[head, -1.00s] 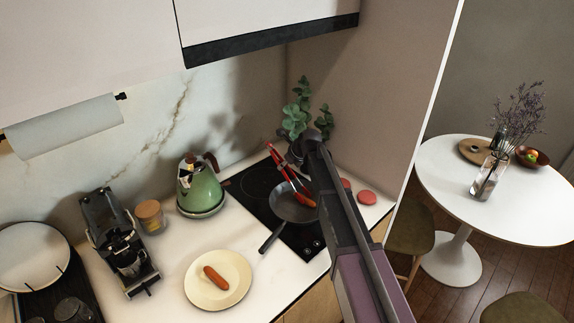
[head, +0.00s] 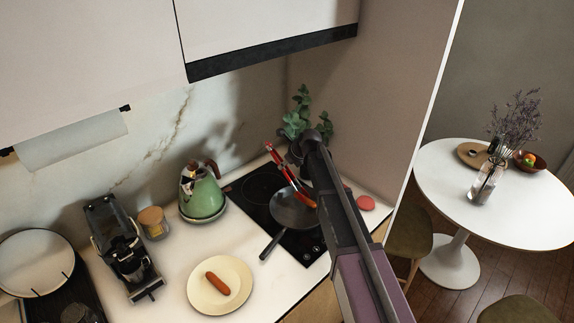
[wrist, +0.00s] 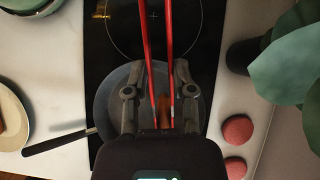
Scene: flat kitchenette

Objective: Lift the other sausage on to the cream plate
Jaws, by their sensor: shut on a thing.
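The cream plate (head: 238,299) lies on the counter left of the hob, with one sausage (head: 217,283) on it. Its edge also shows at the left of the wrist view (wrist: 18,136). The other sausage (wrist: 164,106) is in or just over the dark frying pan (head: 291,218), at the tips of the red tongs (head: 282,167). In the wrist view, my gripper (wrist: 159,90) is shut on the tongs (wrist: 147,38), which run between its fingers. I cannot tell whether the tongs grip the sausage or whether it touches the pan.
A green kettle (head: 201,190) stands left of the hob (head: 255,190). The pan's handle (head: 271,244) points towards the plate. A plant (head: 298,118) stands behind, and red round items (wrist: 237,130) lie right of the hob. A coffee machine (head: 122,250) is at the left.

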